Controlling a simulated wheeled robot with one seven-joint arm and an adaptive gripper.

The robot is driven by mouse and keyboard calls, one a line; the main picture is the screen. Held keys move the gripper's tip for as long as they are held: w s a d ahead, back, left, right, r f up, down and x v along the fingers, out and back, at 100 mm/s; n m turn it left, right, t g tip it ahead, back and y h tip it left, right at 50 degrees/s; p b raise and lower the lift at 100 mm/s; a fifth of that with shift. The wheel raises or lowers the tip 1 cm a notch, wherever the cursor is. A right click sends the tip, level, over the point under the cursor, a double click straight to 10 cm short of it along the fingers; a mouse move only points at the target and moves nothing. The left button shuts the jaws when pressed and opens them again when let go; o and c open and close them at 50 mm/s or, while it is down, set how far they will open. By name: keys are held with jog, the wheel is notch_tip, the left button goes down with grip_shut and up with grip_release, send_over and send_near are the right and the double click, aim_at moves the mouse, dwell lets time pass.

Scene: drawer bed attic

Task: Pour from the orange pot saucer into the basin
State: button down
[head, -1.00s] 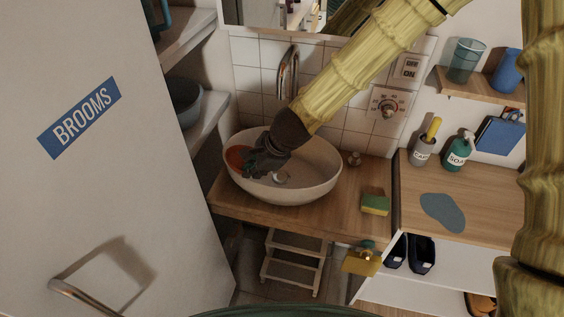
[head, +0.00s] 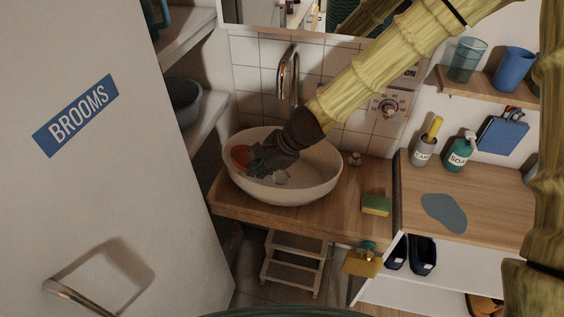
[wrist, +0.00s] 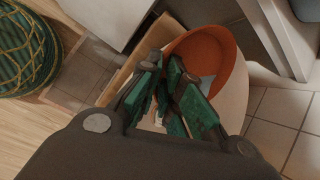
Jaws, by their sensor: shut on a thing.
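The orange pot saucer (head: 241,156) shows at the left inside of the basin in the head view, partly hidden by my gripper. In the wrist view the saucer (wrist: 215,58) is tilted, with a small pale patch at its lower inside. My gripper (head: 256,165) is over the basin and shut on the saucer's near edge; its green-padded fingers (wrist: 178,90) meet the rim in the wrist view. The cream oval basin (head: 320,185) stands on the wooden counter, its drain visible. Whether anything is flowing from the saucer I cannot tell.
A chrome tap (head: 288,72) rises behind the basin. The BROOMS door (head: 120,180) is close at left. A step stool (head: 292,262) stands below.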

jog(key=shift+w+d+f+y+b, duration=0.15)
jog(key=shift+w+d+f+y, duration=0.15)
jog(key=shift+d, duration=0.25)
jog(key=shift+w+d+f+y+b, duration=0.1)
jog(key=shift+w+d+y+b, duration=0.05)
jog(key=shift+d+y, duration=0.35)
jog(key=shift+w+d+r+m+g+y, duration=0.25)
jog(key=shift+d+r+m+g+y, duration=0.1)
jog(key=shift+d+y, duration=0.3)
jog(key=shift+w+d+r+m+g+y, duration=0.25)
jog(key=shift+d+r+g+y, duration=0.15)
jog(key=shift+y, duration=0.35)
dwell(1.5)
jog(key=a+h, duration=0.1)
jog(key=a+t+h, duration=0.1)
jog(key=s+a+n+h, duration=0.1)
jog(key=shift+s+f+p, duration=0.1)
jog(key=shift+f+p, duration=0.2)
jog(key=shift+s+a+h, duration=0.1)
jog(key=shift+a+h, duration=0.15)
jog(key=shift+h, duration=0.15)
jog(key=shift+r, duration=0.1)
